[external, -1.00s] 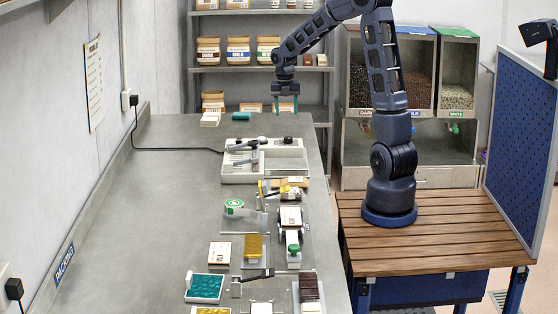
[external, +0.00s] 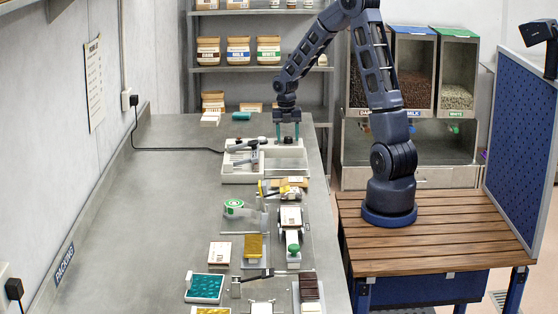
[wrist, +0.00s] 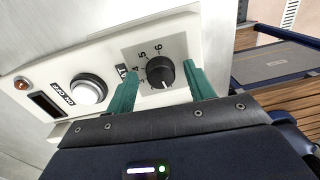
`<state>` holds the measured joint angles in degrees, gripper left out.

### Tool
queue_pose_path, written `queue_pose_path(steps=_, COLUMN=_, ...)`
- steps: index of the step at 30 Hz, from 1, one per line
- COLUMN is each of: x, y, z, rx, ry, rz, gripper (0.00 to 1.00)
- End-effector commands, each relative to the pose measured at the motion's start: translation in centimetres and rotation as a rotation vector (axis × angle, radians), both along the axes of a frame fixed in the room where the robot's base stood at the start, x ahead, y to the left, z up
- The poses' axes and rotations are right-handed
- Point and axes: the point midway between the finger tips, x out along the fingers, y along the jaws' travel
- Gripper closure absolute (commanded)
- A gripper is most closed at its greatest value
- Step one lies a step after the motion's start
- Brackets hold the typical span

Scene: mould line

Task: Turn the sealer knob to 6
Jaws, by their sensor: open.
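The sealer (external: 236,177) is a pale unit on the far part of the grey bench. In the wrist view its black knob (wrist: 160,70) sits on a grey dial plate with numbers around it, the 6 at the top. A white line on the knob points toward the bottom of the picture, away from the 6. My gripper (wrist: 161,74) is open, its two teal fingers on either side of the knob with gaps visible. In the external view my gripper (external: 288,138) points down over the back right of the sealer.
A black lever (external: 242,146) lies on the sealer. A tape dispenser (external: 234,207) and trays stand nearer on the bench.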

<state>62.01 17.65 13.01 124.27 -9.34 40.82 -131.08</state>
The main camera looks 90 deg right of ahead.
Motion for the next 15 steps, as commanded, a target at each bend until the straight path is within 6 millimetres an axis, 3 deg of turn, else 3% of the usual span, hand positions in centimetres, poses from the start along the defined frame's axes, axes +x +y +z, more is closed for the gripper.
queue_pose_path(steps=6, x=0.00, y=0.01, z=-0.01, rx=0.000, ry=0.000, rz=0.000, gripper=0.47)
queue_pose_path(steps=13, x=0.00, y=0.01, z=0.01, rx=0.000, ry=0.000, rz=0.000, gripper=0.91)
queue_pose_path(steps=15, x=0.00, y=0.01, z=0.02, rx=0.000, ry=0.000, rz=0.000, gripper=0.91)
